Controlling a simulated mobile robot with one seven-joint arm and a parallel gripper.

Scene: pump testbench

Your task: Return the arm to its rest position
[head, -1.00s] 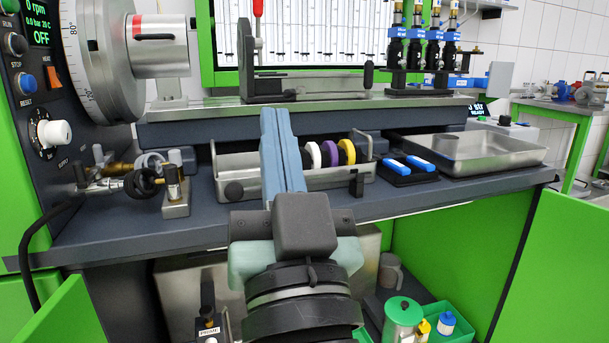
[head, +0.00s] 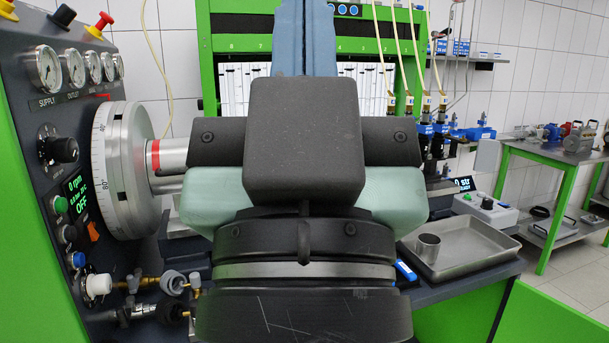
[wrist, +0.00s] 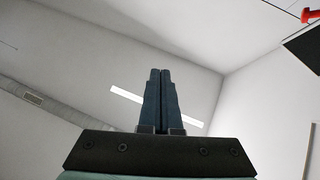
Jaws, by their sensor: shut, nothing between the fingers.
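My gripper (head: 304,35) stands large in the middle of the head view, with its blue fingers pointing up past the top edge. It is held in front of the green test bench and hides the middle of the worktop. In the wrist view the two fingers of my gripper (wrist: 160,100) are together with nothing between them.
The control panel (head: 62,110) and graduated wheel (head: 122,170) are close on the left. A metal tray (head: 470,262) with a cup (head: 428,248) sits on the worktop at the right. A green side table (head: 560,155) stands farther right, with open floor before it.

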